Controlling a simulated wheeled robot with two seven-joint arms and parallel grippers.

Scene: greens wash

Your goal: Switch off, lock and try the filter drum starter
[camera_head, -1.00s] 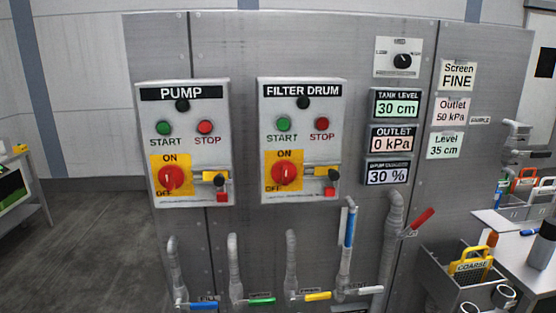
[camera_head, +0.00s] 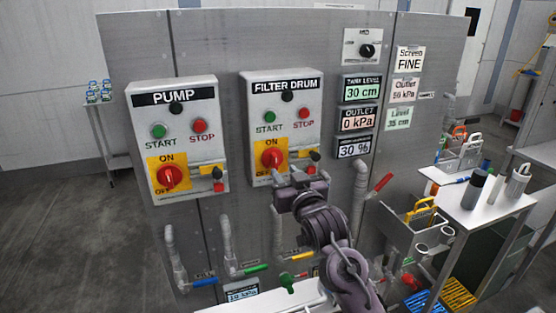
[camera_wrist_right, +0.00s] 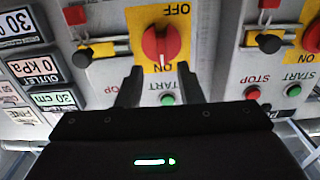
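The FILTER DRUM starter (camera_head: 254,110) is a grey box with a green START button (camera_head: 270,117), a red STOP button (camera_head: 303,113) and a red rotary switch (camera_head: 272,157) on a yellow ON/OFF plate. The switch also shows upside down in the right wrist view (camera_wrist_right: 161,45), its grip in line with ON. A yellow bar with a black knob (camera_head: 315,156) and a red block sits beside it. My right gripper (camera_wrist_right: 160,78) is open before the switch, fingers apart and empty; whether they touch it is unclear. The head view shows it covering the starter's lower part. My left gripper is out of view.
The similar PUMP starter (camera_head: 175,115) stands to the left. Displays (camera_head: 360,88) and labels are on the right of the panel. Pipes with coloured valve handles (camera_head: 301,256) run below. A white table (camera_head: 480,210) with bottles stands at the right.

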